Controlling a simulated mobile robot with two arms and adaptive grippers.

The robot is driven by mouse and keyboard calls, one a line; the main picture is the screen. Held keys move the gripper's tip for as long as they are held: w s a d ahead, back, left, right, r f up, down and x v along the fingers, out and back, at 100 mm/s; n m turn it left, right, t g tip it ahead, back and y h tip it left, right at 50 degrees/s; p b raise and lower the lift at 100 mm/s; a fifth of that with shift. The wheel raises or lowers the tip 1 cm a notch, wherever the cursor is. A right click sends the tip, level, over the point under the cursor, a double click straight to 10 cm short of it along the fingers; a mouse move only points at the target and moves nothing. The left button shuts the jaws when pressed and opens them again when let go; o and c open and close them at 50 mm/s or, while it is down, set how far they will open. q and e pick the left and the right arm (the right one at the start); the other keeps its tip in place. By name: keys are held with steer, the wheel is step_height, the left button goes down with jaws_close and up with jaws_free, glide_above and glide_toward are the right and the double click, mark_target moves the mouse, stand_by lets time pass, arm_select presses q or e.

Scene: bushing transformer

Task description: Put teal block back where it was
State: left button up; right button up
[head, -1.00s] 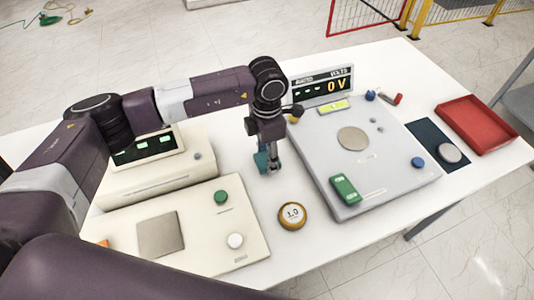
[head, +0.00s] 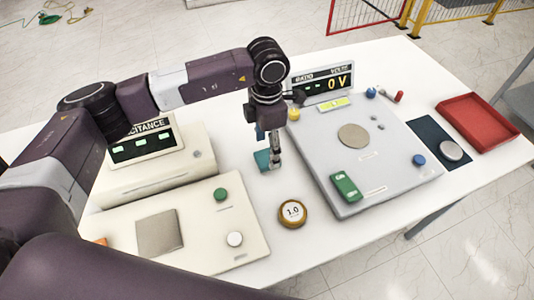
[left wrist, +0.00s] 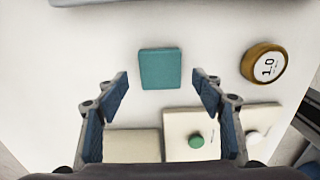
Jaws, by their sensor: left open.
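The teal block (head: 262,160) lies on the white table, between the cream device on the left and the grey panel on the right. In the left wrist view the teal block (left wrist: 160,68) shows whole, ahead of and between the fingertips, with clear gaps on both sides. My left gripper (head: 272,165) points down right by the block; in the left wrist view the gripper (left wrist: 160,88) is open and empty. In the head view the gripper hides part of the block. My right gripper is not in view.
A round 1.0 weight (head: 292,213) stands just in front of the block. The grey panel (head: 390,170) carries a green block (head: 346,186) and knobs. A cream panel (head: 190,245) lies at the left. A dark mat (head: 430,140) and red tray (head: 485,122) are at the right.

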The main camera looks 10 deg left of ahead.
mark_target(267, 157)
arm_select(q)
step_height(267, 157, up, 9)
steer(key=b, duration=0.2)
stand_by(0.5)
